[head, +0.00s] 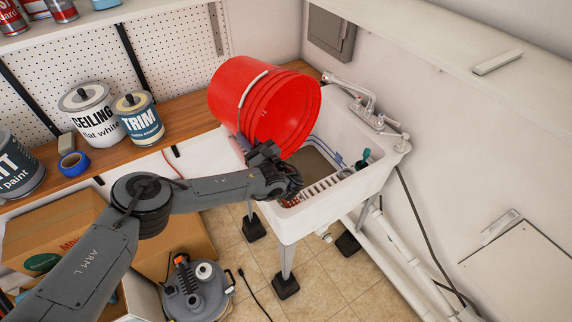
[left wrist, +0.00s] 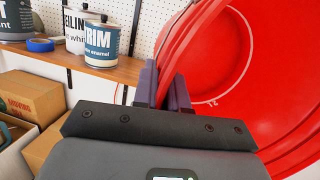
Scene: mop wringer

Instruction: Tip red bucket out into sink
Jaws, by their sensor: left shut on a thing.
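The red bucket (head: 235,92) is tilted onto its side above the white sink (head: 345,190) in the head view, its mouth facing right and down toward the basin. My left gripper (head: 262,152) is shut on the bucket's rim. In the left wrist view the jaws of my left gripper (left wrist: 166,88) pinch the rim, and the inside of the red bucket (left wrist: 225,65) shows bare. Brownish matter (head: 312,168) shows in the basin; I cannot tell whether it is liquid. My right gripper is not in view.
A faucet (head: 362,100) stands at the sink's back edge. A wooden bench (head: 185,122) at left holds paint cans (head: 137,117) and blue tape (head: 73,163). Cardboard boxes (head: 60,222) and a grey vacuum (head: 195,290) stand below. Pipes run along the right wall.

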